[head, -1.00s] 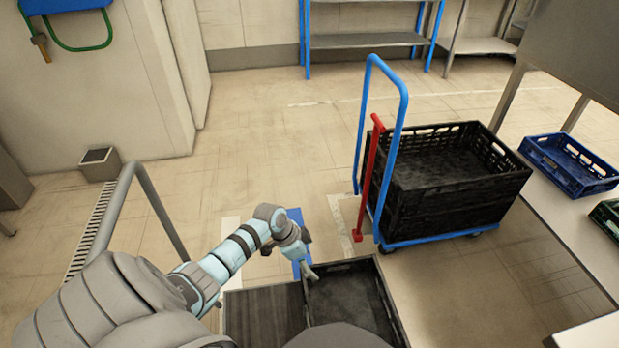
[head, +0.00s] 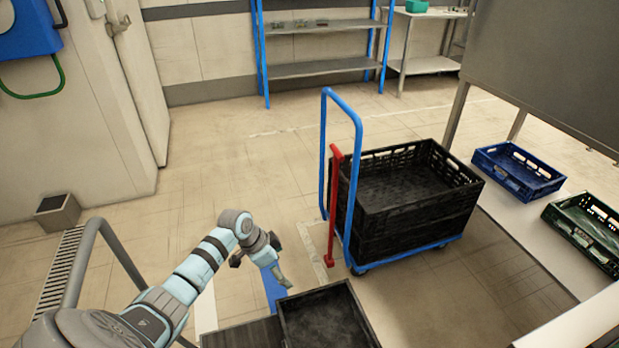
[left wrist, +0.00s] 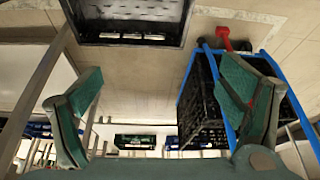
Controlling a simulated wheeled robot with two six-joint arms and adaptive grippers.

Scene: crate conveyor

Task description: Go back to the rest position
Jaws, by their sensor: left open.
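My left gripper (head: 262,272) is open and empty in the head view, in front of and above the near black crate (head: 325,318). In the left wrist view its two fingers (left wrist: 168,110) are spread wide with nothing between them. That view looks tilted, with a black crate (left wrist: 130,38) at its top. My right gripper shows in neither view.
A blue cart (head: 405,247) with a red lever (head: 332,205) carries stacked black crates (head: 415,205). A blue crate (head: 518,172) and a green crate (head: 585,232) stand on the conveyor at right. A grey rail (head: 120,265) stands at left. Open floor lies beyond.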

